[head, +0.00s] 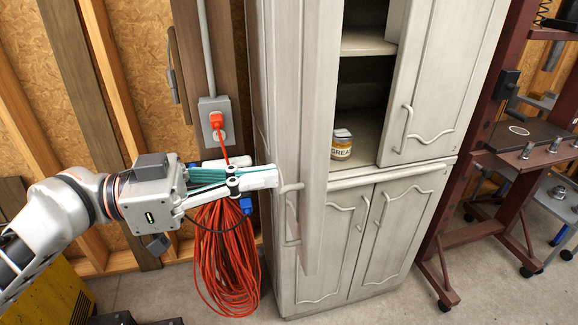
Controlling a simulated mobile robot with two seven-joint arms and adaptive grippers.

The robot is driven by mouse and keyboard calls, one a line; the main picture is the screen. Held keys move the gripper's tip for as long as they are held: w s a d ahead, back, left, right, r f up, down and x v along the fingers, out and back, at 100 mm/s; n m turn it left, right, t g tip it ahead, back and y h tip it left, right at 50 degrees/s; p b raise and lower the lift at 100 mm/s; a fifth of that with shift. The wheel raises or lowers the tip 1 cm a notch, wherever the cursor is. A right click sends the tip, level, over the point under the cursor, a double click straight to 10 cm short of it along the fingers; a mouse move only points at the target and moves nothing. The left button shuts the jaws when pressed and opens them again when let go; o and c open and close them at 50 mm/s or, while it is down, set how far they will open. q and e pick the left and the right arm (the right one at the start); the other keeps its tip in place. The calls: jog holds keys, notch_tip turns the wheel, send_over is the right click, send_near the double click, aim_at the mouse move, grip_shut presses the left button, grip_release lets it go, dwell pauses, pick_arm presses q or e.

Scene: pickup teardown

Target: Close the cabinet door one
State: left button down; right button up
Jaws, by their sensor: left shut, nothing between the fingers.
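The tall off-white cabinet (449,165) stands in the middle of the head view. Its upper left door (308,120) is swung open toward me and seen nearly edge-on, with a handle (289,215) low on it. The upper right door (447,80) looks shut, and so do the lower doors (385,230). My left gripper (274,178) is shut and empty, its fingertips at the left side of the open door, just above the handle. I cannot tell whether they touch the door. My right gripper is out of view.
A grease can (341,144) stands on a shelf inside the open part. An orange cord coil (226,260) hangs below a wall outlet (215,118), behind my left gripper. A dark red metal frame (480,190) stands right of the cabinet. Floor before the cabinet is clear.

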aim_at(310, 171)
pick_arm(q)
jog(key=shift+p+x, duration=0.4)
jog(key=shift+x, duration=1.8)
jog(key=shift+w, duration=0.1)
